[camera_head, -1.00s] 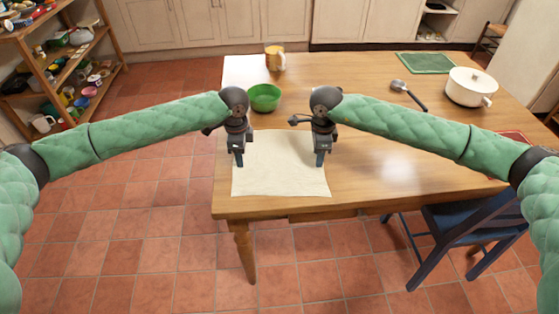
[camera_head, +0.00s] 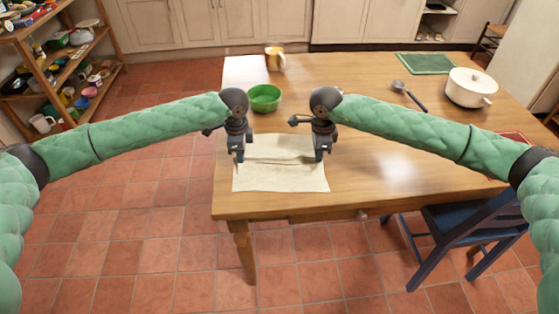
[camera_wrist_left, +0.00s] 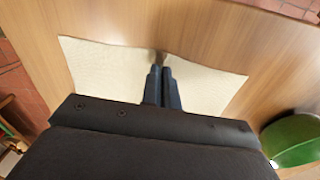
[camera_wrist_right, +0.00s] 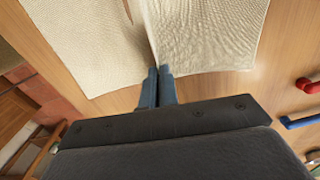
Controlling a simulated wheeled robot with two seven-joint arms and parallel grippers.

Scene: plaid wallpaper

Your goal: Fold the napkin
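The cream napkin (camera_head: 280,179) lies on the wooden table near its front left corner, with a raised crease running across it between my grippers. My left gripper (camera_head: 238,158) is over the napkin's left side. In the left wrist view its fingers (camera_wrist_left: 161,72) are together, with napkin cloth bunched at their tips. My right gripper (camera_head: 320,157) is at the napkin's right edge. In the right wrist view its fingers (camera_wrist_right: 158,72) are together on a ridge of cloth. Both seem to pinch the napkin, though the tips are partly hidden.
A ladle (camera_head: 408,94), a white pot (camera_head: 470,87) and a green mat (camera_head: 425,63) are on the right. A blue chair (camera_head: 465,225) stands at the front. The table's middle is clear.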

